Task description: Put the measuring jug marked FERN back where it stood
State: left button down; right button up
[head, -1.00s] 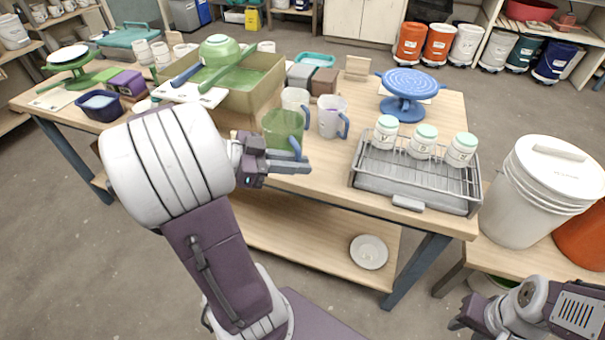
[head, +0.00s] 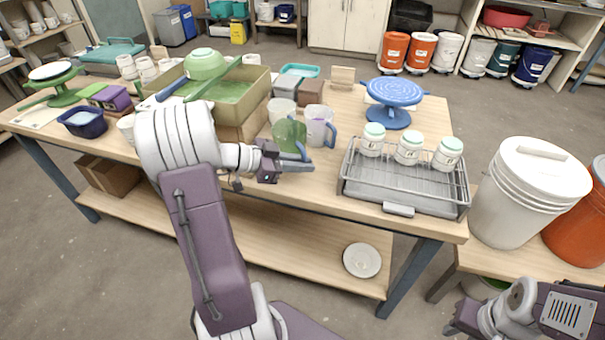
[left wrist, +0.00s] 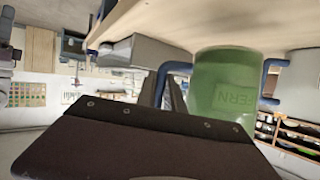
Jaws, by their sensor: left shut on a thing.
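In the left wrist view the green jug (left wrist: 222,92) shows the word FERN. My left gripper (head: 298,163) is shut on its handle. I cannot tell whether the jug's base touches the table. A pale jug (head: 281,110) stands just behind it. My right gripper (head: 462,318) is at the lower right, away from the table; its jaws are unclear.
To the right are a wire rack (head: 400,185) with three lidded jars and a blue turntable (head: 393,95). Bare tabletop lies in front of the jugs.

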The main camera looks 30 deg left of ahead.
pick_arm(q)
notch_tip(320, 180, down, 4)
jog(key=shift+r, duration=0.15)
jog(key=shift+b, duration=0.5)
jog(key=c, duration=1.5)
grip_release()
jog(key=shift+o, duration=0.2)
